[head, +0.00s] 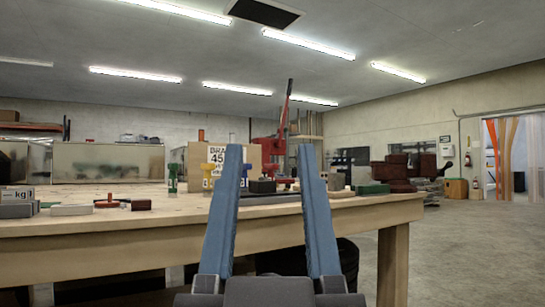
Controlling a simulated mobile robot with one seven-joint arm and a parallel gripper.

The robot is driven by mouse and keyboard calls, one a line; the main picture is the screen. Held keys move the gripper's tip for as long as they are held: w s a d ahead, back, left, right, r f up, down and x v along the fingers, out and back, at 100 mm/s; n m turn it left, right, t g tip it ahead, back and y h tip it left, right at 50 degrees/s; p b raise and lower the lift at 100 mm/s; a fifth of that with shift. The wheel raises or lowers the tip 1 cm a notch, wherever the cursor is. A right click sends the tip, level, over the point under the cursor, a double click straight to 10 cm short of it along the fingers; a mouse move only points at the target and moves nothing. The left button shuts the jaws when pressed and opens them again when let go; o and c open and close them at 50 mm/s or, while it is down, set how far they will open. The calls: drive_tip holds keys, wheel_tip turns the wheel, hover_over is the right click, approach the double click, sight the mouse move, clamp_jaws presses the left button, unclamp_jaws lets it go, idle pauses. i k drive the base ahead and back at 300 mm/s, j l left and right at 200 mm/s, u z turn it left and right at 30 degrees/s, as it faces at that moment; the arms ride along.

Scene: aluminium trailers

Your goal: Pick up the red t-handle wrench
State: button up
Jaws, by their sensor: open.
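My gripper (270,150) is open, its two blue fingers pointing up and forward over the near edge of the wooden workbench (150,228). Nothing is held between the fingers. A small red T-shaped piece (270,169), which looks like the red t-handle wrench, shows between the fingers farther back on the bench. It stands behind a dark block and its lower part is hidden. A similar green T-shaped piece (173,178) and a yellow one (208,172) stand upright to the left of my gripper.
A dark block (263,186) sits between the fingers in the picture. A red lever press (273,147) stands behind. Pale and dark blocks and a low red round piece (107,202) lie at left. A green box (372,189) is at right. Open floor lies right of the bench.

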sight(270, 166)
drive_tip(key=i+j, duration=0.1)
drive_tip(key=i, duration=0.8)
drive_tip(key=z, duration=0.15)
